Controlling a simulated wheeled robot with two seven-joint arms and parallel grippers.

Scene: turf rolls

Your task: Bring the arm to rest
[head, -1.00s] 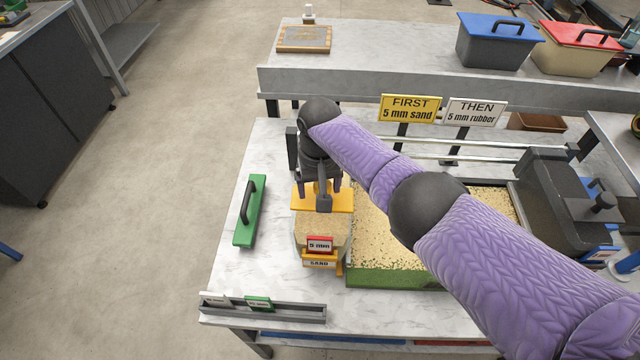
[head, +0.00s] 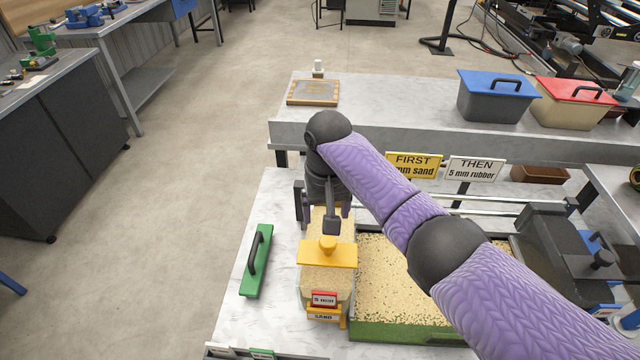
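My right arm reaches in from the right, and its dark gripper (head: 328,213) hangs over the back of the sand box (head: 323,282). Its fingers look apart with nothing between them, though the wrist partly hides them. The gripper is clear of the yellow knob on the yellow crosspiece (head: 313,255). The box carries a red tag and a "SAND" label, and stands left of the sand-covered turf tray (head: 400,333). My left gripper is not in view.
A green handled tool (head: 257,262) lies left of the box on the bench. Signs reading FIRST and THEN (head: 476,170) stand behind my arm. Blue-lidded (head: 493,100) and red-lidded (head: 570,104) bins sit on the back table. Open floor lies to the left.

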